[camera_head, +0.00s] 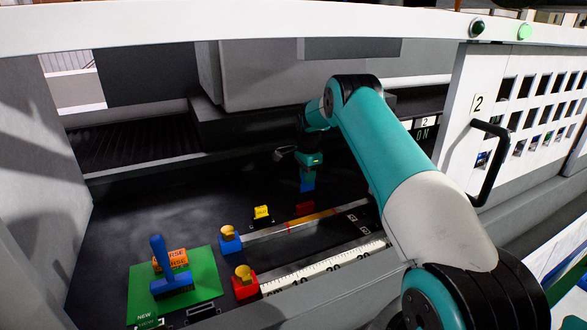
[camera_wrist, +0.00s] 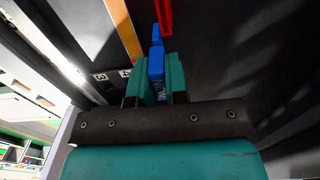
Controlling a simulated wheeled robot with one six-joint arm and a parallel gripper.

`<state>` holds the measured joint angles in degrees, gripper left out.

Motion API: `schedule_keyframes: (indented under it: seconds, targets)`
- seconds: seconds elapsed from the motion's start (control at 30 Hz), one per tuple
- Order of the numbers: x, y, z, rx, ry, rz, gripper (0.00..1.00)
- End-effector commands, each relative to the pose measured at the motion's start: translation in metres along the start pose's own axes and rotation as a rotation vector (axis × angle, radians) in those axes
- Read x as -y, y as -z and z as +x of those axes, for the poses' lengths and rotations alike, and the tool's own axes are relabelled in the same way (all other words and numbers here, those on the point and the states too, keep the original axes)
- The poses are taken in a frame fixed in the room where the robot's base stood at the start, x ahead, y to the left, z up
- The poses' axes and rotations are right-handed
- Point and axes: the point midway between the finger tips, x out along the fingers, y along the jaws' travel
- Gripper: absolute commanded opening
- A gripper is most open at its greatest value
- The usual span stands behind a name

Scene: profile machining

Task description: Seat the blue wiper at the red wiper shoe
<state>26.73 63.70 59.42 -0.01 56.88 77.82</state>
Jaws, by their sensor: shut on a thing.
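My gripper (camera_head: 309,172) is shut on the blue wiper (camera_head: 307,187), which points down from the jaws. In the wrist view the two teal fingers of my gripper (camera_wrist: 157,78) close on both sides of the blue wiper (camera_wrist: 156,64), and its slim tip points away from the jaws. The red wiper shoe (camera_head: 305,208) is on the dark machine bed, just below the wiper in the head view. In the wrist view the red shoe (camera_wrist: 164,14) is at the top edge, slightly right of the wiper tip. A small gap shows between them there; exact height is unclear.
A green mat (camera_head: 205,267) at lower left bears a blue upright-handled tool (camera_head: 165,265) and orange blocks (camera_head: 172,258). A yellow block (camera_head: 261,212), blue holder (camera_head: 230,240) and red holder (camera_head: 244,282) stand left of the shoe. A white scale (camera_head: 325,268) runs in front.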

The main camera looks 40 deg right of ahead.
Motion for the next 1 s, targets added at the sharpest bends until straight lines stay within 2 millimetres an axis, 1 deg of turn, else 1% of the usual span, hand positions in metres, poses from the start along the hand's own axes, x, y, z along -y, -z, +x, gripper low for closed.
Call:
schedule_keyframes:
  seconds: [0.5, 0.67, 1.0]
  targets:
    - [0.0, -0.003, 0.0, -0.001, 0.0, -0.002, 0.0]
    - [0.0, -0.001, 0.008, -0.001, -0.001, 0.0, 0.0]
    - [0.0, -0.001, 0.039, -0.001, -0.001, 0.0, 0.0]
